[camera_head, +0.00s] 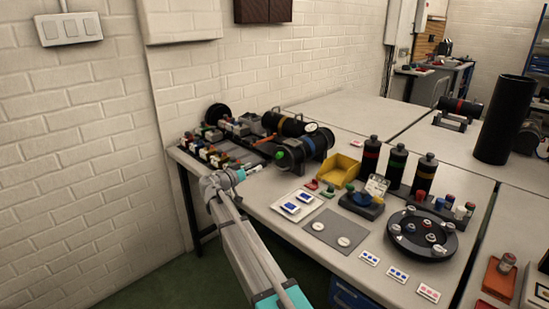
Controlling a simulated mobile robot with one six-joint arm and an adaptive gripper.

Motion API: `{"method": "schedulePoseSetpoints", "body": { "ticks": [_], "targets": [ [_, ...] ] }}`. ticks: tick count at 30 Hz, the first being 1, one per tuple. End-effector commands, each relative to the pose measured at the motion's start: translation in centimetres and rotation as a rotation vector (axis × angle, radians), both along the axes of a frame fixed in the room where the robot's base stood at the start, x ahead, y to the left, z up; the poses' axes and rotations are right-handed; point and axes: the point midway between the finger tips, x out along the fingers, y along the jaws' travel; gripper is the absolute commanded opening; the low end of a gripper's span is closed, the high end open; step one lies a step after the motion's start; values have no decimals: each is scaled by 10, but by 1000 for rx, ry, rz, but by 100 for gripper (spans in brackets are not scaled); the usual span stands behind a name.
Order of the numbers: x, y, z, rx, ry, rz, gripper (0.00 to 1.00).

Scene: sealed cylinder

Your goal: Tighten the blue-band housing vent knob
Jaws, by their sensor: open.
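The blue-band housing (307,146) is a dark cylinder with a blue band, lying on its side on the bench. A green knob (281,154) sits on its near left end and looks like the vent knob; how tight it is cannot be seen. A round white gauge (311,127) stands on top of the housing. My gripper (259,164) is just left of the green knob, at the end of my arm, which reaches up from the bottom. It is open, small in view, and its fingertips are hard to make out. I see no contact with the knob.
An orange-band cylinder (287,124) lies close behind. Racks of small parts (215,156) crowd the left. A yellow bin (338,170), upright banded bottles (397,166) and a round black tray (421,250) stand to the right. A grey mat (326,235) lies in front.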

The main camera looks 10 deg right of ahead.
Motion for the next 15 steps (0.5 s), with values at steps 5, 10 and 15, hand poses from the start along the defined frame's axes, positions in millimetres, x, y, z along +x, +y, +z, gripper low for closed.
{"method": "schedulePoseSetpoints", "body": {
  "ticks": [5, 10, 15],
  "targets": [
    [14, -19, 0, 0, 0, -2, 71],
    [30, -40, 0, 0, 0, -3, 71],
    [46, -62, 0, 0, 0, -3, 71]
  ]
}}
